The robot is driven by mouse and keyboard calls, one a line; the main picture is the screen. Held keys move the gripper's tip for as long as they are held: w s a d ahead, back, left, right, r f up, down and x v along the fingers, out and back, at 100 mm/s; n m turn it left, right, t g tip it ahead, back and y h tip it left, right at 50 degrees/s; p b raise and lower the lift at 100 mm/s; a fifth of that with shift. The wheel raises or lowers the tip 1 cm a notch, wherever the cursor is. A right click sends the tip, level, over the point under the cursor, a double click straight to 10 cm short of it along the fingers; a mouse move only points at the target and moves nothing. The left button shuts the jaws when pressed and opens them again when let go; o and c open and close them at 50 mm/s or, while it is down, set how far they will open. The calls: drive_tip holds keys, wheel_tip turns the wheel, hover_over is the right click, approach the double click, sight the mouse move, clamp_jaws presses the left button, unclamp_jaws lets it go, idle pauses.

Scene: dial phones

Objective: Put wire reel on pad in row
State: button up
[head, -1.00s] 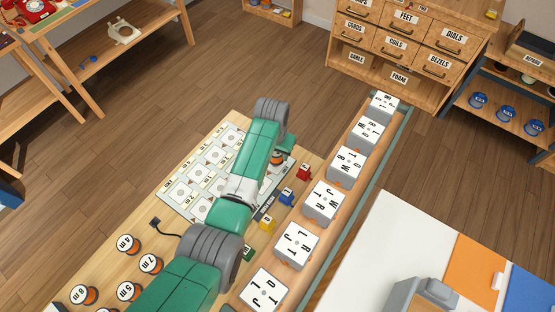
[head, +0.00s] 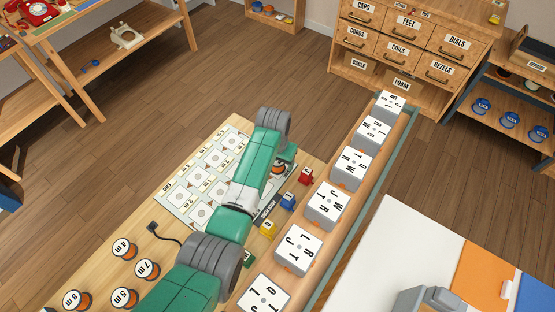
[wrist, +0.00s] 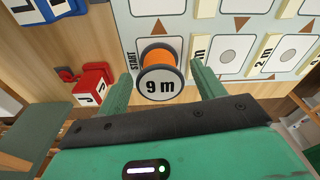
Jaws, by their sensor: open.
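An orange wire reel with a white "9 m" label (wrist: 159,83) stands at the mat's edge beside the word START. It is partly visible beside my gripper in the head view (head: 278,168). My gripper (wrist: 160,72) is open, with one green finger on each side of the reel. Pads labelled "1 m" and "2 m" lie right of the reel in the wrist view. My arm hides part of the mat in the head view.
Several other reels, including "4 m" (head: 124,247) and "7 m" (head: 147,269), stand at the table's front left. Red (head: 305,176), blue (head: 288,201) and yellow (head: 268,229) blocks sit right of my arm. A rail of lettered grey boxes (head: 327,207) runs alongside.

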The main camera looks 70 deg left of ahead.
wheel_tip(320, 180, up, 12)
drive_tip(key=s+d+p, duration=0.1)
drive_tip(key=p, duration=1.1)
drive_tip(key=shift+p, duration=0.4)
